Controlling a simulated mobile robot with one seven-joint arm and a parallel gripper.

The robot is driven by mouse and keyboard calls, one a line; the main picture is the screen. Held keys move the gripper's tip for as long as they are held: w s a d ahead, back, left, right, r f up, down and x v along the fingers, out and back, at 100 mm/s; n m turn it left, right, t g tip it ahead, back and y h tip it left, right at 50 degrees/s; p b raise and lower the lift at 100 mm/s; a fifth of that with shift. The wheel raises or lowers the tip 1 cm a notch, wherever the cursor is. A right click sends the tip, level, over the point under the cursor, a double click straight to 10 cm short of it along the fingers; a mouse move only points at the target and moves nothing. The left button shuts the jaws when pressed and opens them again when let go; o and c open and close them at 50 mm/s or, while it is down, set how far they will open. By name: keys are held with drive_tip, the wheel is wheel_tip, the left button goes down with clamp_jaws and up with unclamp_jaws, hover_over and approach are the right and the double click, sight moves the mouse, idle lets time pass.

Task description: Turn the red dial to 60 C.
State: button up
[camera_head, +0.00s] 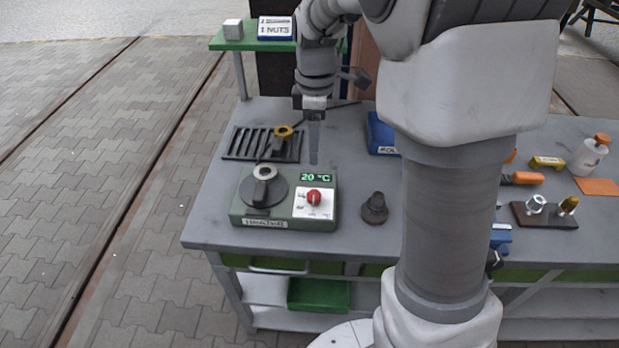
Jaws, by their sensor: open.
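The red dial (314,197) sits on the white panel at the right side of a green heater box (265,224) on the workbench. The green display (316,177) above the dial reads 20 °C. The small marks around the dial are too small to read. My gripper (314,118) is above the bench, behind the heater and higher up, apart from the dial. Its jaws are open, though their gap is hard to make out at this size.
A round dark plate with a ring (264,172) is on the heater's left. A black rack (262,145) with a yellow-ended tool lies behind it. A dark knobbed part (375,208) stands right of the heater. A blue box (381,134) is partly hidden by my arm.

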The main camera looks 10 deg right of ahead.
sight(314, 194)
wheel_tip(314, 194, down, 16)
drive_tip(key=shift+r, duration=0.2)
clamp_jaws()
idle(0.5)
